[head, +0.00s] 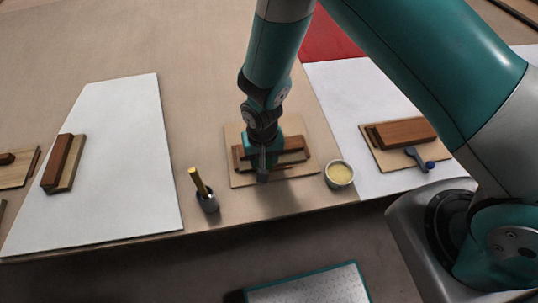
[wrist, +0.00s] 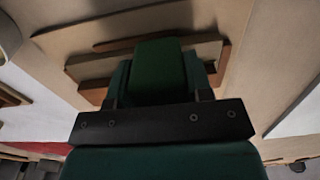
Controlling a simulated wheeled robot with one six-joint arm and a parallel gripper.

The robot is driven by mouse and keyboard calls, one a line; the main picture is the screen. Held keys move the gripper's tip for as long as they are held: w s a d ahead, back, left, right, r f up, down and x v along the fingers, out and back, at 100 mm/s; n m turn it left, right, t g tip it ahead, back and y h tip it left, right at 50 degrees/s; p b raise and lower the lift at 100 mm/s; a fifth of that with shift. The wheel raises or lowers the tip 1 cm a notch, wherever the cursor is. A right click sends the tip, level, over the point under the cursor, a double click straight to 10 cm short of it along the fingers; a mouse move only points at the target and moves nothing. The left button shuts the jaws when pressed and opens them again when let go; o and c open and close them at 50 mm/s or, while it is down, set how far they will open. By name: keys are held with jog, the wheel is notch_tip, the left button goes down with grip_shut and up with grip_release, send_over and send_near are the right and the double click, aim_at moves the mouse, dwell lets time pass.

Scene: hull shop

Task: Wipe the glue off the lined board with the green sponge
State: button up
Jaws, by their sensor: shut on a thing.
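My gripper (head: 263,172) is over the middle board (head: 242,178), a pale board with brown wooden pieces (head: 292,145) on it. In the wrist view, my gripper (wrist: 160,92) is shut on the green sponge (wrist: 160,68), which shows between the fingers. The wooden pieces (wrist: 88,68) lie beyond and to both sides of the sponge. My gripper hides part of the board and most of the sponge in the head view. I cannot tell whether the sponge touches the board. No glue or lines show clearly on it.
A cup with a yellow stick (head: 207,200) stands left of the board. A round pot with yellowish contents (head: 339,175) stands close on its right. Another board (head: 384,163) with a block and blue-tipped tool lies farther right. A white sheet (head: 115,190) lies left.

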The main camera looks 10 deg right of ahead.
aim_at(245, 169)
jog(key=shift+a+f+b, duration=0.15)
jog(key=shift+a+b, duration=0.15)
jog(key=shift+a, duration=2.25)
jog(key=shift+d, duration=3.5)
jog(key=shift+a, duration=3.5)
jog(key=shift+d, duration=2.45)
jog(key=shift+s+d, duration=0.1)
jog(key=shift+d, duration=1.1)
